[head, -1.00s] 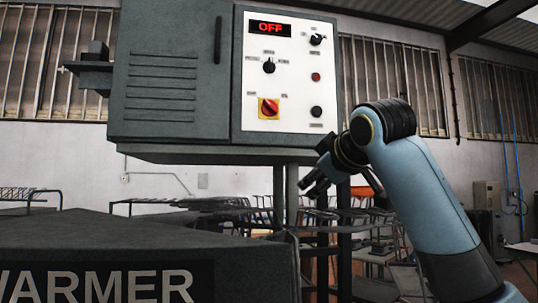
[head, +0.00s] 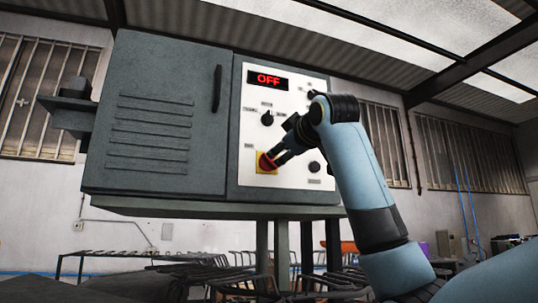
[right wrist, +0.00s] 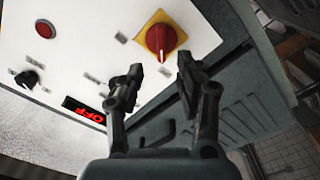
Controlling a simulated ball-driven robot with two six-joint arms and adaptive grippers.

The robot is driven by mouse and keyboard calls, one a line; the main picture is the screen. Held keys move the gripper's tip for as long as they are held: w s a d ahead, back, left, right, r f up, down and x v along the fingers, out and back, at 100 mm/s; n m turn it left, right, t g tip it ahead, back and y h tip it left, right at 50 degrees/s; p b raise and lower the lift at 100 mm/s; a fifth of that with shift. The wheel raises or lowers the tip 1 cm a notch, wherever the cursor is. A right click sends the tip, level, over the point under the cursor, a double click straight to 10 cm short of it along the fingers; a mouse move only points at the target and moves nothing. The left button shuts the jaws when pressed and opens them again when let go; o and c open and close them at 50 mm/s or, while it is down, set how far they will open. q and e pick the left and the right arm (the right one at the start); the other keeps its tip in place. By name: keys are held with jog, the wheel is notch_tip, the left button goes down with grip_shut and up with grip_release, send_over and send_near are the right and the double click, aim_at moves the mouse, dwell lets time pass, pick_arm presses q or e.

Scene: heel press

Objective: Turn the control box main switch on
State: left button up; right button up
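The control box (head: 150,120) is a grey cabinet with a white panel at its right. Its main switch (head: 264,166) is a red rotary knob on a yellow plate, low on the panel; it also shows in the right wrist view (right wrist: 160,39). The display (head: 267,79) reads OFF in red. My right gripper (head: 274,158) is at the switch in the head view, partly covering it. In the right wrist view my right gripper (right wrist: 160,76) is open and empty, its two fingers apart with the knob just beyond the tips, between them. My left gripper is not in view.
A red button (right wrist: 45,29) shows in the right wrist view. A vertical door handle (head: 217,89) stands left of the panel. Racks fill the floor behind.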

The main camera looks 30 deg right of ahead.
aim_at(271, 160)
jog(key=p+x, duration=0.1)
jog(key=x, duration=0.3)
jog(key=shift+w+d, duration=0.15)
jog(key=shift+p+x, duration=0.45)
jog(key=shift+x, duration=0.35)
jog(key=shift+w+f, duration=0.15)
jog(key=shift+w, duration=0.6)
jog(key=shift+c, duration=1.3)
grip_shut()
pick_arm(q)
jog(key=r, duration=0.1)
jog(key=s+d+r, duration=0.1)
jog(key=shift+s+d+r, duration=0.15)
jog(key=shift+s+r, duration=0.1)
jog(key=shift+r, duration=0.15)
